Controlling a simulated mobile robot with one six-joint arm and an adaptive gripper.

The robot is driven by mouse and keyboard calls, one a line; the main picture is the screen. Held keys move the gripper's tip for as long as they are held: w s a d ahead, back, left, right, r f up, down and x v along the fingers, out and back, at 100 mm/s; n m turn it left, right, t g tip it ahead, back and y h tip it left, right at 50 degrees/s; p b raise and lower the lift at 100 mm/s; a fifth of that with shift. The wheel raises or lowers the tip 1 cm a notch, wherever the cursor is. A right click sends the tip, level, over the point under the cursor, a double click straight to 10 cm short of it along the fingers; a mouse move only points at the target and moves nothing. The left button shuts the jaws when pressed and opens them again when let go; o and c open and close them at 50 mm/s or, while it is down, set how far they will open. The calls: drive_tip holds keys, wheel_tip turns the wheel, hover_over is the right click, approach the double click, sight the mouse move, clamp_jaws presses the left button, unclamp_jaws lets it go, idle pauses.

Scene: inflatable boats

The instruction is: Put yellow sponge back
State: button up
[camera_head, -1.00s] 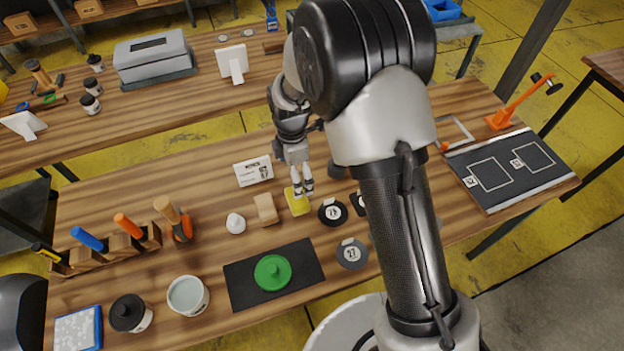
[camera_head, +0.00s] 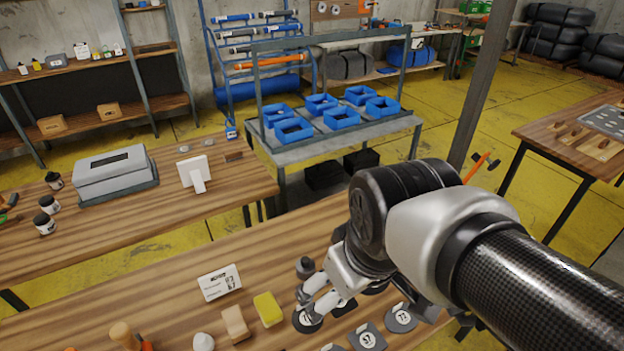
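The yellow sponge (camera_head: 268,309) lies on the near wooden workbench (camera_head: 160,312), just right of a tan block (camera_head: 235,323) and apart from it. My gripper (camera_head: 306,304) is to the right of the sponge, low over a round black disc (camera_head: 308,323). Its two fingertips look spaced apart, with nothing seen between them. The sponge is clear of the fingers. My arm comes in from the right and hides part of the bench behind it.
A white label card (camera_head: 220,283) stands behind the sponge. A white lump (camera_head: 204,342) and a wooden-handled tool (camera_head: 125,335) are to the left. Tagged discs (camera_head: 401,318) lie to the right. Blue bins (camera_head: 293,130) sit on a grey table beyond. Bare bench shows left of the card.

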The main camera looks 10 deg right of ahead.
drive_tip(key=s+m, duration=0.2)
drive_tip(key=s+d+m, duration=0.1)
drive_tip(key=s, duration=0.2)
drive_tip(key=shift+s+d+m+t, duration=0.15)
drive_tip(key=shift+s+m+t, duration=0.05)
drive_tip(key=shift+m+t, duration=0.2)
drive_tip(key=shift+c, duration=0.3)
